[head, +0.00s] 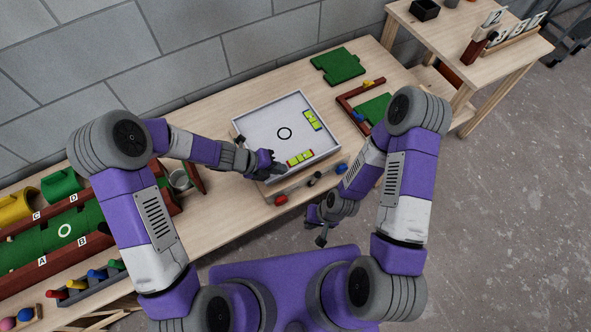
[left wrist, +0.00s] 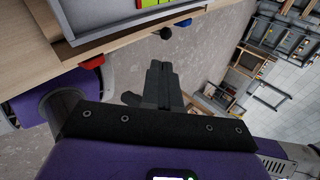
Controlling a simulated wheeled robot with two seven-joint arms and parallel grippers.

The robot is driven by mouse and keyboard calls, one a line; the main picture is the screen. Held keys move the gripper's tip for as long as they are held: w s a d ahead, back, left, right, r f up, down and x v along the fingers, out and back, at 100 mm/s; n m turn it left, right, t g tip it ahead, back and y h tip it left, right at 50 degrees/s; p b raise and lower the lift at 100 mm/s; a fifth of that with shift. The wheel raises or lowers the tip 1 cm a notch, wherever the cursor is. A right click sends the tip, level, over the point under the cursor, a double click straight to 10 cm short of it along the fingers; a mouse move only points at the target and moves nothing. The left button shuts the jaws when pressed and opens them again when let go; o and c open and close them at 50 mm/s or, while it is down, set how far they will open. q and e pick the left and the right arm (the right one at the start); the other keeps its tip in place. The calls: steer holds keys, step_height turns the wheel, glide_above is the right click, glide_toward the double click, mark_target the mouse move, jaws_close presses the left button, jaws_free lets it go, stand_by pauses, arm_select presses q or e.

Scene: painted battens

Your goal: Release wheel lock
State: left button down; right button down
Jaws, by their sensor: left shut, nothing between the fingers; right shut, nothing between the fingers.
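My left gripper (head: 278,170) is shut and empty at the front left of a white-walled tray (head: 262,118), near its front rim. It also shows shut in the left wrist view (left wrist: 164,68), below the tray edge (left wrist: 110,33). Along the table front by the tray are a red knob (head: 281,199), a black knob (head: 315,179) and a blue knob (head: 341,168). The red knob (left wrist: 92,62) and black knob (left wrist: 165,32) show in the left wrist view, apart from the fingers. I cannot tell which part is the wheel lock. My right gripper (head: 321,238) is shut and empty, low in front of the table.
A green-floored box (head: 35,246) stands at the left. A side table (head: 490,67) is at top right.

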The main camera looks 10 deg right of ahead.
mark_target(318, 172)
arm_select(q)
steer(key=b+x, duration=0.1)
steer(key=x, duration=0.3)
steer(key=b+x, duration=0.2)
steer(key=x, duration=0.2)
steer(key=b+x, duration=0.1)
steer(key=x, duration=0.4)
steer(key=shift+d+r, duration=0.2)
steer(key=shift+d, duration=0.15)
steer(key=shift+w+d, duration=0.1)
steer(key=shift+d, duration=0.25)
steer(key=shift+w+d+b, duration=0.1)
steer(key=shift+d+b, duration=0.25)
steer(key=shift+b, duration=0.1)
steer(key=shift+w+d+f, duration=0.1)
steer(key=shift+d, duration=0.2)
steer(key=shift+w, duration=0.2)
steer(key=shift+s, duration=0.1)
